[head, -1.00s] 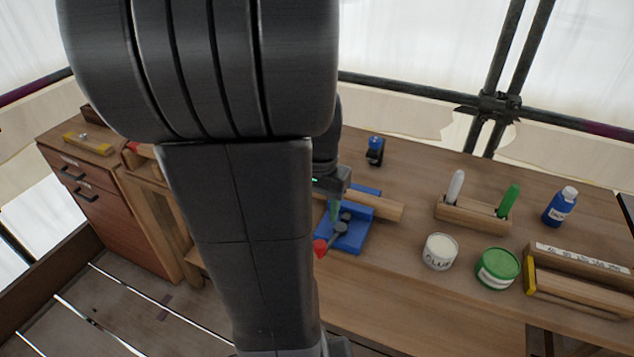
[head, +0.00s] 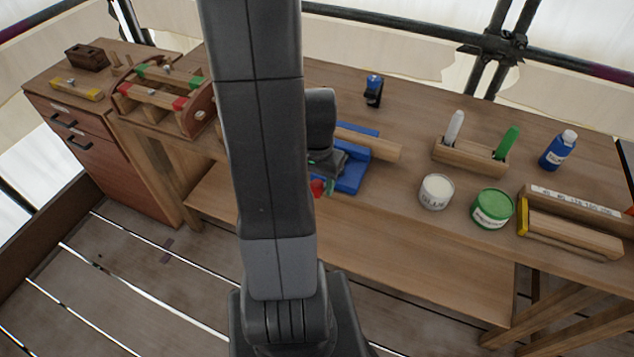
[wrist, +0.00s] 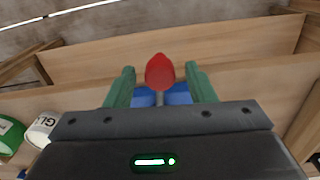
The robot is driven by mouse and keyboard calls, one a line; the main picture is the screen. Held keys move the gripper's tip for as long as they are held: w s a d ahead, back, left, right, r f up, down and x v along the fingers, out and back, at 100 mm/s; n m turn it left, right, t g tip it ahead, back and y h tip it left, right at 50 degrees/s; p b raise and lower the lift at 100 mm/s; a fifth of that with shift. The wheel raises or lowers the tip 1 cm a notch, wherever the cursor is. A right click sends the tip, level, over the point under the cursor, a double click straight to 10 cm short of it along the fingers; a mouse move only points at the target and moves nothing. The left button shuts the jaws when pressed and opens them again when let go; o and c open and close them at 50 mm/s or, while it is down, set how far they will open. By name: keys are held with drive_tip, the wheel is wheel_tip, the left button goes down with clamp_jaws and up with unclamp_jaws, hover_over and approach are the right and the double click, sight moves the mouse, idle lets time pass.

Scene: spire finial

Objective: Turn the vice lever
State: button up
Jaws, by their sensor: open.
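The blue vice (head: 350,176) sits on the workbench near its front edge, with a wooden bar (head: 368,144) lying across it. Its lever ends in a red knob (head: 318,187), partly hidden behind my arm in the head view. In the wrist view the red knob (wrist: 159,71) stands between the two green fingers of my gripper (wrist: 160,82), with a gap on both sides. A grey rod shows just below the knob, and part of the blue vice (wrist: 178,96) shows behind. My gripper is open around the lever end, holding nothing.
Right of the vice stand a glue pot (head: 436,191), a green tin (head: 492,208), a wooden marker holder (head: 470,157) and a blue bottle (head: 558,150). A wooden tool carrier (head: 165,103) is at left. A small blue-and-black item (head: 374,90) stands behind the vice.

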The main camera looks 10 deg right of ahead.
drive_tip(key=shift+f, duration=0.4)
clamp_jaws()
drive_tip(key=shift+w+a+m+b, duration=0.35)
drive_tip(key=shift+w+a+m, duration=0.45)
drive_tip(key=shift+m, duration=0.5)
drive_tip(key=shift+d, duration=0.1)
unclamp_jaws()
wheel_tip(320, 180, up, 14)
